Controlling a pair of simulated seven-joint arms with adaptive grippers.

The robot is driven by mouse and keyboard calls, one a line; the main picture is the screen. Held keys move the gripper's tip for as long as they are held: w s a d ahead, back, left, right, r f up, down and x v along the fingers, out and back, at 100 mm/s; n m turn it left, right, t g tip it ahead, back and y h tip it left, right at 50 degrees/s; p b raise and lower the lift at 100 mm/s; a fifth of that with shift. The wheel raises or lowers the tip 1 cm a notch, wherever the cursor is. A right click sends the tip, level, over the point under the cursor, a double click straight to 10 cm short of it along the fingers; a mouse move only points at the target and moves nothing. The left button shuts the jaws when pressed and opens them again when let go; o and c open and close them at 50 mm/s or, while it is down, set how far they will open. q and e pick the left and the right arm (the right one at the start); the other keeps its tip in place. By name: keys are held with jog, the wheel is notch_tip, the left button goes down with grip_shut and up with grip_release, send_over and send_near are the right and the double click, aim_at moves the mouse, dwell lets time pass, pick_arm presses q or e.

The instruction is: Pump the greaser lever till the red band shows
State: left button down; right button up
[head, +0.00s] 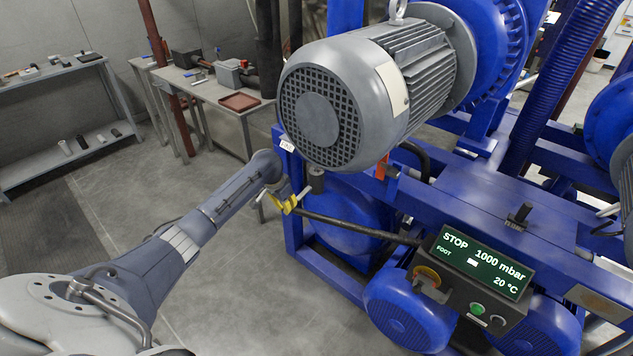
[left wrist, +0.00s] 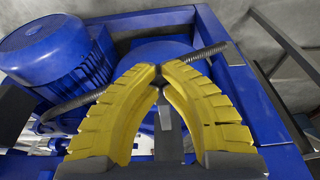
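My left gripper (head: 289,204) has yellow ribbed fingers and is beside a small dark upright cylinder (head: 316,180), which looks like the greaser, below the big grey motor. A thin pale rod (head: 303,193), likely its lever, slants up right from the fingers. In the left wrist view, the fingers (left wrist: 160,70) curve in until their tips meet. A ridged grey rod or hose (left wrist: 208,52) passes at the tips; whether anything is pinched there is hidden. No red band can be made out on the cylinder. My right gripper is not in view.
The grey motor (head: 345,95) overhangs the spot closely. A blue frame (head: 295,235) and a black hose (head: 365,230) lie beside and below my gripper. A control box (head: 480,262) reads STOP, 1000 mbar, 20 °C. Benches stand behind; the floor at left is clear.

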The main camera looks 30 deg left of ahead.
pick_arm(q)
jog(key=shift+v, duration=1.85)
jog(key=shift+w+f, duration=0.1)
jog(key=shift+f, duration=0.1)
jog(key=shift+x, duration=3.4)
jog(key=v, duration=0.7)
jog(key=shift+x, duration=3.45)
